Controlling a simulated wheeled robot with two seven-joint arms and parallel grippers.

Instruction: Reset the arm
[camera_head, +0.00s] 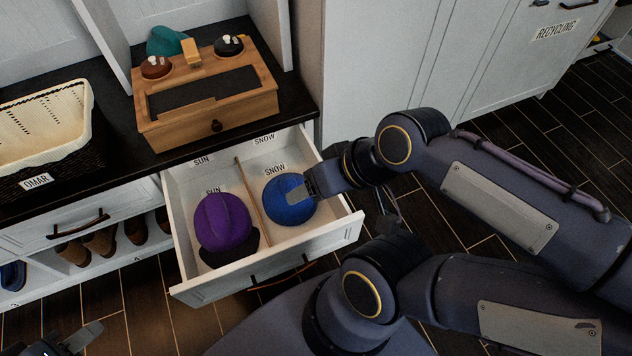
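My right arm comes in from the right, and its gripper (300,192) is at the right side of a blue cap (286,206). A grey finger overlaps the cap; I cannot tell whether the gripper is closed on it. The cap is in the right compartment of an open white drawer (338,231). A purple cap (222,221) with a dark brim lies in the left compartment. My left gripper (80,338) is at the bottom left corner, low over the floor and away from the drawer. It is partly cut off, and its opening is unclear.
A wooden organiser (222,115) with small items stands on the dark counter above the drawer. A wicker basket (40,160) labelled OMAR is at the left. Shoes (100,241) sit on a low shelf. A white recycling cabinet (450,60) stands at the back right.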

